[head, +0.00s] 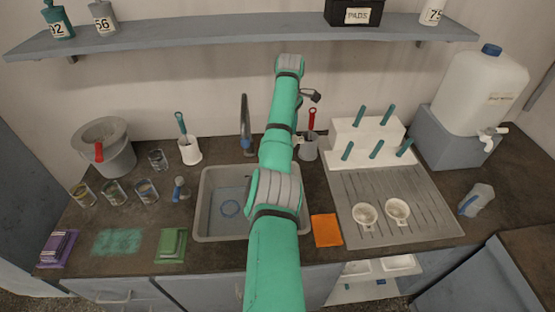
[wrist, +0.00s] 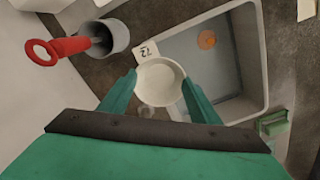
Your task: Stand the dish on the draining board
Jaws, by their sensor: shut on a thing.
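In the wrist view my gripper (wrist: 159,84) is shut on a small round white dish (wrist: 160,82), with one teal finger at each side of its rim. The dish is held above the counter beside the sink, its open face toward the camera. In the head view my arm hides the gripper and this dish. The grey ribbed draining board (head: 425,200) lies right of the sink. Two white dishes, one on the left (head: 365,215) and one on the right (head: 397,211), lie on its front half. A white block with several teal pegs (head: 365,133) stands at its back.
A grey cup with a red-handled tool (head: 311,120) stands behind. An orange cloth (head: 327,230) lies between sink and board. The board's right part is clear.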

